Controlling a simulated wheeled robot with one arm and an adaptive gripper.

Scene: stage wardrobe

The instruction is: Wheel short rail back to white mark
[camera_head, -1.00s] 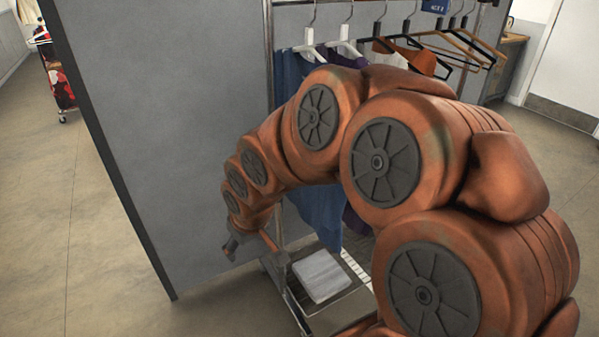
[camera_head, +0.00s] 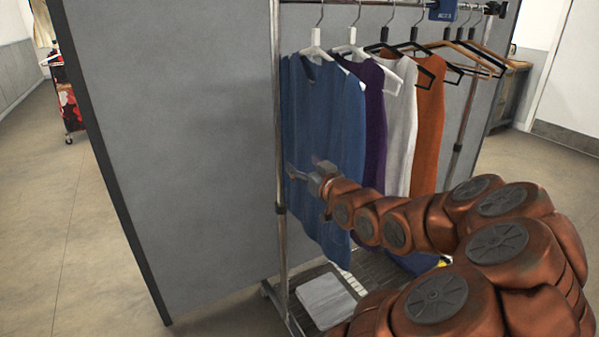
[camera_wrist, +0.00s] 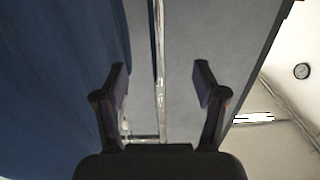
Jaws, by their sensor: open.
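A clothes rail with a chrome upright (camera_head: 279,120) stands in front of the grey panel. It carries a blue garment (camera_head: 325,130), a purple one, a white one and an orange one, plus bare hangers. My gripper (camera_head: 290,172) is open beside the left upright, in front of the blue garment. In the wrist view, the upright (camera_wrist: 158,50) shows between the two fingers of my gripper (camera_wrist: 160,85), touching neither; its depth is hard to judge. The blue garment (camera_wrist: 50,80) hangs left of the fingers. I cannot make out a white mark on the floor.
A grey panel (camera_head: 185,150) stands close behind the rail. A pale folded item (camera_head: 325,300) lies on the rail's low base. A second rack with red clothing (camera_head: 68,105) stands at the far left. Open floor (camera_head: 50,230) lies left of the panel.

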